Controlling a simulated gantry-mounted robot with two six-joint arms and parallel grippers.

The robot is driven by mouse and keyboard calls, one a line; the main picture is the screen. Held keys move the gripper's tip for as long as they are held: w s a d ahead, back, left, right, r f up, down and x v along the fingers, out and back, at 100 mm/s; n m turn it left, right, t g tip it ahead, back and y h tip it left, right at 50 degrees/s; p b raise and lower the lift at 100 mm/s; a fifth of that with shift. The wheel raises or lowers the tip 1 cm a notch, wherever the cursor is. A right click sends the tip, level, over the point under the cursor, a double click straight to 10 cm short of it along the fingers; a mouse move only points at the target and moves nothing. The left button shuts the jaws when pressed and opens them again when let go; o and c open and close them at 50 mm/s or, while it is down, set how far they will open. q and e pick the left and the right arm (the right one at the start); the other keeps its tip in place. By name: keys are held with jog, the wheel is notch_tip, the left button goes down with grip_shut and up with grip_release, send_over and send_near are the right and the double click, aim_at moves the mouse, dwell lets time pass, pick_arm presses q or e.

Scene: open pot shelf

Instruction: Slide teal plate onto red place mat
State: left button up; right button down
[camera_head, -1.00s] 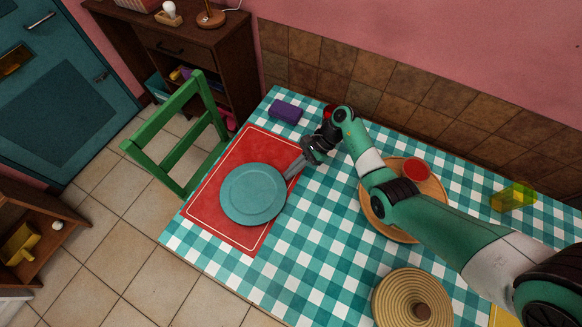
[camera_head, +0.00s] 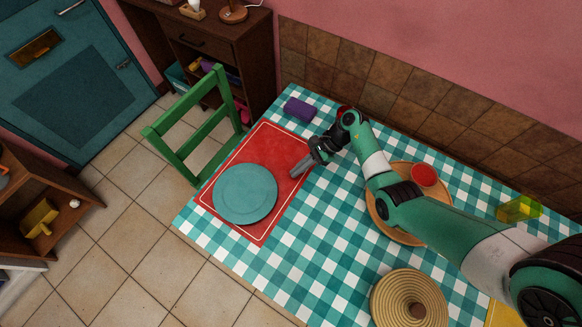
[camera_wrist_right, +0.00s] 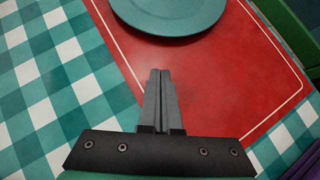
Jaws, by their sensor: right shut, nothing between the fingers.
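The teal plate (camera_head: 245,193) lies flat on the red place mat (camera_head: 268,148), towards its near end. Red mat shows around the plate in the head view. My right gripper (camera_head: 293,174) is shut and empty. Its fingertips are over the mat's right edge, a short gap from the plate's rim. In the right wrist view, the shut fingers (camera_wrist_right: 160,75) point at the plate (camera_wrist_right: 168,14), which is cut off by the top of the picture, with bare mat (camera_wrist_right: 215,85) between them. My left gripper is not in view.
A purple block (camera_head: 300,109) lies beyond the mat. A round wooden tray (camera_head: 385,222) with a red cup (camera_head: 424,175) is under my right arm. A woven round item (camera_head: 385,297) is at the near edge. A green chair (camera_head: 190,140) stands beside the table.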

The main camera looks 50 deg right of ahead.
jog(key=p+v, duration=0.2)
jog(key=v, duration=0.7)
jog(key=shift+r, duration=0.25)
jog(key=shift+d, duration=0.1)
